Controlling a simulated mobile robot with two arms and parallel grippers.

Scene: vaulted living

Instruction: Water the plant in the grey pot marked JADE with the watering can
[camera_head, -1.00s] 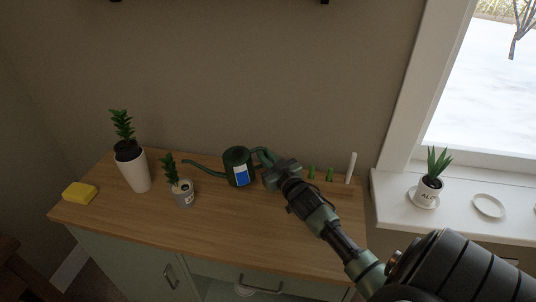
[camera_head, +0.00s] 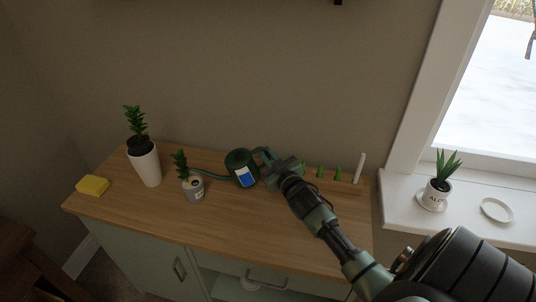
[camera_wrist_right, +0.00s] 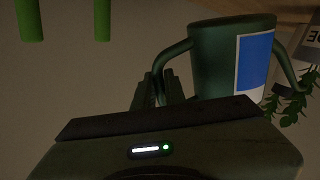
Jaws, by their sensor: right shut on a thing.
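The dark green watering can (camera_head: 241,170) with a blue and white label is tilted to the left over the wooden cabinet top. My right gripper (camera_head: 272,166) is shut on its handle, on the can's right side. In the right wrist view the fingers (camera_wrist_right: 163,88) close around the handle beside the can body (camera_wrist_right: 215,60). The spout (camera_head: 211,177) points left to the plant (camera_head: 180,160) in the small grey pot (camera_head: 193,190). Its tip is at the plant, partly hidden. The pot (camera_wrist_right: 311,40) shows partly in the wrist view with letters "DE". My left gripper is not in view.
A tall white pot (camera_head: 146,168) with a plant and a yellow sponge (camera_head: 93,186) stand at the left. Green pegs (camera_head: 321,171) and a white stick (camera_head: 359,168) stand right. An ALOE pot (camera_head: 436,193) and empty saucer (camera_head: 496,210) are on the windowsill.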

